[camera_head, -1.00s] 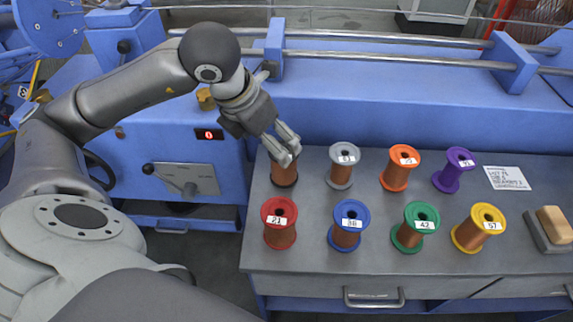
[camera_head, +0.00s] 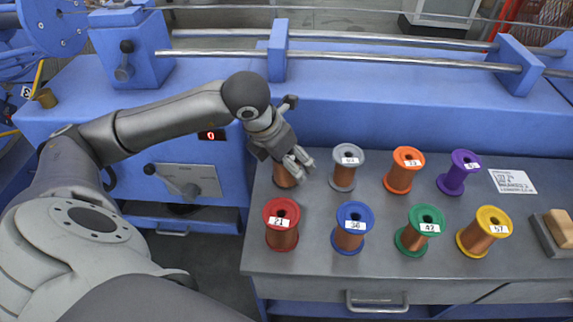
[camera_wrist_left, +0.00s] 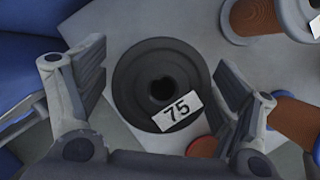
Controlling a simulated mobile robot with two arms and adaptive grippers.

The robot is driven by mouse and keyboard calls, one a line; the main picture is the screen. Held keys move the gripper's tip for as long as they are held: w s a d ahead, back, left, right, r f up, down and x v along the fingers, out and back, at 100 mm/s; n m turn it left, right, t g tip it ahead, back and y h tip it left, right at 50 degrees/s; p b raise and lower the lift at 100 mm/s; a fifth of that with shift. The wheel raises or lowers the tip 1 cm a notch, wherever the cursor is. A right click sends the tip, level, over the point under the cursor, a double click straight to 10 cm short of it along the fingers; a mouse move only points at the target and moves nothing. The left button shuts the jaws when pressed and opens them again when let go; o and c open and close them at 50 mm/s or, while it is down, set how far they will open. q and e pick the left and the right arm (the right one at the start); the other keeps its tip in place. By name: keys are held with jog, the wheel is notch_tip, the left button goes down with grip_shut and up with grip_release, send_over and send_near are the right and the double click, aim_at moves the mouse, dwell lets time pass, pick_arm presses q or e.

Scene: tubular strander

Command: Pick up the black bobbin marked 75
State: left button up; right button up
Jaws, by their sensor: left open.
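The black bobbin marked 75 (camera_wrist_left: 135,80) is seen from above in the left wrist view, between the two open fingers. In the head view its copper winding (camera_head: 284,176) shows at the back left of the bench, and its top is hidden behind my gripper. My left gripper (camera_head: 301,164) is open over the bobbin; in the left wrist view its fingers (camera_wrist_left: 160,85) stand on either side of the flange, with nothing held. My right gripper is not in view.
On the grey bench (camera_head: 300,258) stand a grey bobbin (camera_head: 345,172) close to the right, a red bobbin (camera_head: 281,225) in front, and several other coloured bobbins. A label sheet (camera_head: 512,182) and a tan-topped block (camera_head: 556,228) lie at the right.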

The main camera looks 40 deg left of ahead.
pick_arm(q)
jog(key=shift+c, duration=0.4)
jog(key=c, duration=1.7)
jog(key=shift+r, duration=0.1)
jog(key=shift+w, duration=0.1)
